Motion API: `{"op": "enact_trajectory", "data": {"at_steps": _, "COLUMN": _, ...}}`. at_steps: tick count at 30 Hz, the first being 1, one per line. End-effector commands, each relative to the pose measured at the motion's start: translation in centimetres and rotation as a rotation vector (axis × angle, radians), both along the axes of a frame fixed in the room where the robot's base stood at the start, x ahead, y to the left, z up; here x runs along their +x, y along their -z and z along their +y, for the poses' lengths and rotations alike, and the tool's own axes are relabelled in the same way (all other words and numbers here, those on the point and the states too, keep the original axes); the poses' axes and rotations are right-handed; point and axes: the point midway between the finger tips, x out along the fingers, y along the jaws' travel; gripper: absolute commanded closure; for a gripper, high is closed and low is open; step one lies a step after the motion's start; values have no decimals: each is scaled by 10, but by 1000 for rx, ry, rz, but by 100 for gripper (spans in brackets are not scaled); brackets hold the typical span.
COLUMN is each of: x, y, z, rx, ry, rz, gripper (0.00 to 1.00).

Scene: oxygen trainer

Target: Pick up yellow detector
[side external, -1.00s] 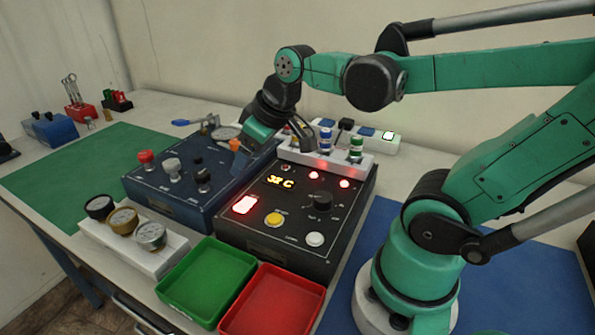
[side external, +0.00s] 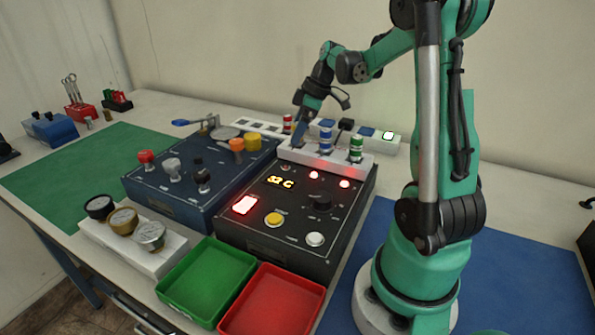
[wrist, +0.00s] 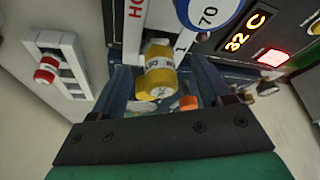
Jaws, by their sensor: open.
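The yellow detector (wrist: 158,75) is a short yellow cylinder with a pale band, set at the white rack (wrist: 133,40) in the wrist view. My gripper (wrist: 163,92) is open, with one dark finger on each side of the detector's near end; I cannot tell whether either touches it. In the side view my gripper (side external: 299,132) points down at the left end of the white rack (side external: 343,159), and the yellow detector there is hidden by it. A blue-banded detector (side external: 325,140) and a green-banded detector (side external: 356,147) stand upright in the rack.
A red detector (side external: 288,124) stands in another white holder (side external: 262,127) behind. A black control box (side external: 265,235), green tray (side external: 205,275) and red tray (side external: 275,302) lie in front.

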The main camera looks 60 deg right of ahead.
Motion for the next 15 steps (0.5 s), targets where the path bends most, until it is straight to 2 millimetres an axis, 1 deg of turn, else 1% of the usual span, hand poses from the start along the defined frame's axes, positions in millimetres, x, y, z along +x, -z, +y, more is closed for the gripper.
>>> {"op": "enact_trajectory", "data": {"at_steps": 3, "x": 3, "y": 6, "z": 1, "rx": 0, "ry": -1, "rz": 0, "gripper": 29}}
{"op": "enact_trajectory", "data": {"at_steps": 10, "x": 3, "y": 7, "z": 2, "rx": 0, "ry": 0, "rz": 0, "gripper": 29}}
{"op": "enact_trajectory", "data": {"at_steps": 11, "x": 3, "y": 7, "z": 2, "rx": 0, "ry": 0, "rz": 0, "gripper": 32}}
{"op": "enact_trajectory", "data": {"at_steps": 12, "x": 3, "y": 7, "z": 2, "rx": -1, "ry": 0, "rz": 0, "gripper": 43}}
{"op": "enact_trajectory", "data": {"at_steps": 14, "x": 3, "y": 7, "z": 2, "rx": -1, "ry": 0, "rz": 0, "gripper": 60}}
{"op": "enact_trajectory", "data": {"at_steps": 15, "x": 3, "y": 7, "z": 2, "rx": -1, "ry": 0, "rz": 0, "gripper": 72}}
